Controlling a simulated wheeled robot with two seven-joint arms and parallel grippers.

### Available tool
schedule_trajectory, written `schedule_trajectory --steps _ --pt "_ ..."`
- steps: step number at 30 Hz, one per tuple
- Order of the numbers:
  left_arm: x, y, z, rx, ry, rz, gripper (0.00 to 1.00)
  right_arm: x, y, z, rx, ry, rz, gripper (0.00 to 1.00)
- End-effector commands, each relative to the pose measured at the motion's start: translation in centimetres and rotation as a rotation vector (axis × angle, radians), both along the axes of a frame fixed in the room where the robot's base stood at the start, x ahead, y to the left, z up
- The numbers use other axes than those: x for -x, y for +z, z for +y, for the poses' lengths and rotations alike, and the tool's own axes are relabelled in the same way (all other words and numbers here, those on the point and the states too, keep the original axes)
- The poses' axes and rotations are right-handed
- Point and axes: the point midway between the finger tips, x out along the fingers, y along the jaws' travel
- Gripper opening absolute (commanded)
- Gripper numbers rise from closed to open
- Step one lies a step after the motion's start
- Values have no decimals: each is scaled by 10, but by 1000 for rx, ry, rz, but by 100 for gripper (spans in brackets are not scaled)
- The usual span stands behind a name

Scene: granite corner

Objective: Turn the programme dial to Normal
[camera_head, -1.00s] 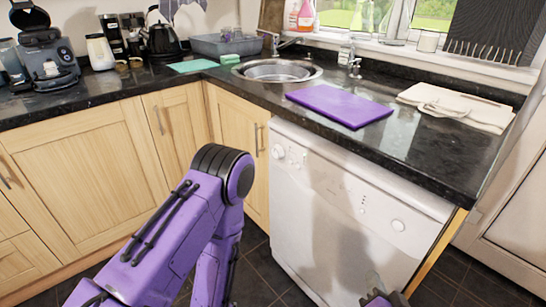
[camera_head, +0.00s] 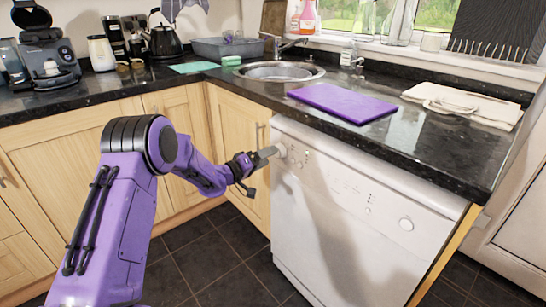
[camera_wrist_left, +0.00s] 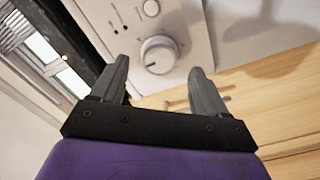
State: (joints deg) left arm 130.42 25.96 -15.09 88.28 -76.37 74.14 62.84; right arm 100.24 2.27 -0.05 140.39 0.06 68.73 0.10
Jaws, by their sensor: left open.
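The programme dial (camera_head: 281,150) is a round white knob at the left end of the white dishwasher's (camera_head: 335,225) front panel. It shows larger in the left wrist view (camera_wrist_left: 158,54), with a small dark mark on its face; I cannot read the programme names. My left gripper (camera_head: 270,154) is at the dial's left in the head view. In the wrist view the left gripper (camera_wrist_left: 160,67) is open, its fingers on either side of the dial in the picture. I cannot tell whether they touch it. My right gripper is out of view.
The dark worktop (camera_head: 430,150) overhangs just above the panel. It bears a purple board (camera_head: 342,102) and a folded cream cloth (camera_head: 460,103). A wooden cupboard (camera_head: 235,150) adjoins the dishwasher's left side. The tiled floor in front is clear.

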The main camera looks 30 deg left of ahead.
Motion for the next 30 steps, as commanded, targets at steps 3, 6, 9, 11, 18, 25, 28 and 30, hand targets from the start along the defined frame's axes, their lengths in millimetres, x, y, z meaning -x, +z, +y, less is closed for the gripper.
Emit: schedule_trajectory --steps 3,6,9,11,18,25,28,30 --pt "-19 -1 -6 -2 -1 0 74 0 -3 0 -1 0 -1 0" --pt "-29 -1 -10 -1 0 1 74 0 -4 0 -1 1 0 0" --pt "-32 0 -11 0 1 1 74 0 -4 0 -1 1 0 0" --pt "-33 0 -11 1 1 1 74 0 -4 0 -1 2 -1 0" --pt "-32 0 -11 1 1 1 42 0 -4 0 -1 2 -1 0" --pt "-32 0 -11 -2 1 0 18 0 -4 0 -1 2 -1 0" --pt "-32 0 -11 -13 1 -3 18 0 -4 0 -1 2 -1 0" --pt "-32 0 -11 -28 1 -8 18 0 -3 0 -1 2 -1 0"
